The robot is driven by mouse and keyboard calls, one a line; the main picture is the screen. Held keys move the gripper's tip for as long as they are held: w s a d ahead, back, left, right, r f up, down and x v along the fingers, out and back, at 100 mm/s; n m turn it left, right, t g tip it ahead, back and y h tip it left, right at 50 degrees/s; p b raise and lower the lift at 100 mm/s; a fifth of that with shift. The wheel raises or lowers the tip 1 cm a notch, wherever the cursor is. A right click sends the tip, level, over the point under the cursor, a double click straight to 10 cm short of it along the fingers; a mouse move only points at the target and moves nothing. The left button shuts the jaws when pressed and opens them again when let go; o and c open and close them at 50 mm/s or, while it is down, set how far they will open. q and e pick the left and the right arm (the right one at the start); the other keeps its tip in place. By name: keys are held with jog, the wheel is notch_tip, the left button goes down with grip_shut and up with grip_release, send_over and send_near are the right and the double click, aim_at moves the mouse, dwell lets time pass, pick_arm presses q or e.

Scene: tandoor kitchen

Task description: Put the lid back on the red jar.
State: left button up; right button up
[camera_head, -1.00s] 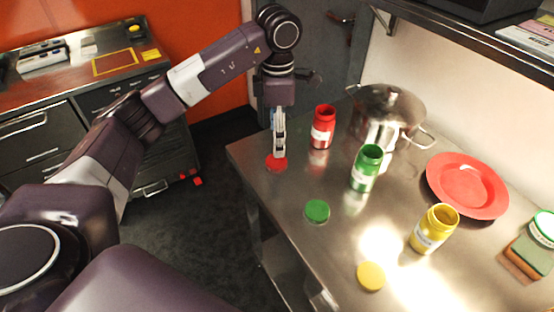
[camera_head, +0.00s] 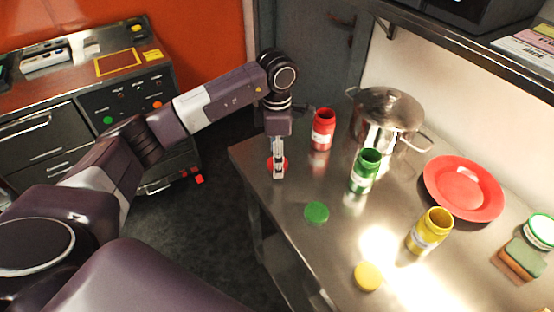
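The red jar (camera_head: 323,130) stands upright and open on the steel table near its far left corner. The red lid (camera_head: 286,163) lies flat on the table to the left of and nearer than the jar. My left gripper (camera_head: 279,172) points straight down at the lid. Its fingers cover the middle of the lid, and red shows on both sides of them. The finger gap is hard to make out, so I cannot tell whether the fingers grip the lid. My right gripper is not in view.
An open green jar (camera_head: 365,172) and yellow jar (camera_head: 429,231) stand nearby, with a green lid (camera_head: 317,212) and yellow lid (camera_head: 368,276) lying on the table (camera_head: 330,245). A steel pot (camera_head: 388,120) and red plate (camera_head: 463,188) are behind. A shelf (camera_head: 470,55) overhangs the back.

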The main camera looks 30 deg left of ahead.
pick_arm(q)
jog(key=shift+f, duration=0.5)
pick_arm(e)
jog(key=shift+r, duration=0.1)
pick_arm(q)
jog(key=c, duration=0.7)
jog(key=shift+c, duration=0.4)
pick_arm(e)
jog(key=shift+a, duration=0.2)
pick_arm(q)
jog(key=shift+r, duration=0.1)
notch_tip(320, 180, up, 20)
jog(key=b, duration=0.1)
jog(key=shift+b, duration=0.3)
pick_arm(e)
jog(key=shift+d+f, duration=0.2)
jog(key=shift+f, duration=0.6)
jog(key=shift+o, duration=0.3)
